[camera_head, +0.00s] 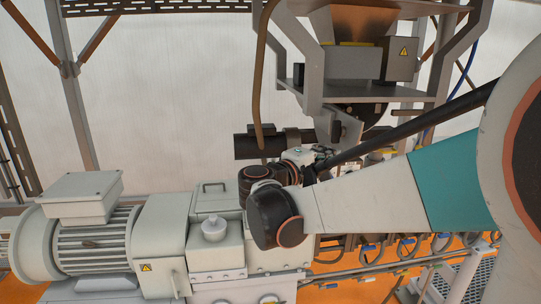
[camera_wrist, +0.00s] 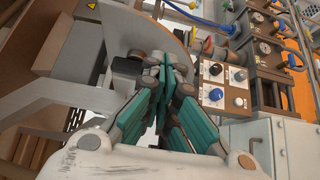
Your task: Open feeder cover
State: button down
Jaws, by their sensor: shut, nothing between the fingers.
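The feeder (camera_head: 352,62) stands at the upper right in the head view, a grey housing under a brown hopper. A dark rounded part (camera_head: 368,114) shows under its shelf. In the wrist view, a large grey-brown plate with a curved edge (camera_wrist: 125,25) fills the upper middle; it seems part of the feeder, but I cannot tell for sure which piece is the cover. My gripper (camera_wrist: 163,62) is shut and empty, its teal fingers together in front of this plate. A dark block (camera_wrist: 127,67) lies just left of the fingertips; contact is unclear.
A control panel (camera_wrist: 214,85) with several knobs is right of my fingers, with blue hoses (camera_wrist: 195,15) above. A grey motor and gearbox (camera_head: 95,235) fill the lower left of the head view. A dark horizontal cylinder (camera_head: 258,146) lies below the feeder.

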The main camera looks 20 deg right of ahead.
jog(key=s+d+b+v, duration=0.1)
jog(key=s+b+v, duration=0.1)
jog(key=v, duration=0.7)
jog(key=s+a+f+y+b, duration=0.1)
jog(key=s+f+y+b, duration=0.3)
jog(key=f+b, duration=0.7)
jog(key=s+a+f+y+b, duration=0.1)
jog(key=s+f+y+b, duration=0.25)
jog(key=f, duration=1.45)
jog(key=s+a+f+m+y+b, duration=0.2)
jog(key=s+a+f+y+b, duration=0.1)
jog(key=a+f+b, duration=0.3)
jog(key=s+a+f+m+t+y+b, duration=0.1)
jog(key=a+f+y+b, duration=0.5)
jog(key=f, duration=0.9)
jog(key=shift+s+a+m+b, duration=0.2)
jog(key=shift+s+m+b, duration=0.3)
jog(key=shift+s+b, duration=1)
jog(key=shift+w+f+y+b, duration=0.15)
jog(key=shift+w+y+b, duration=0.1)
jog(key=shift+w+b, duration=0.2)
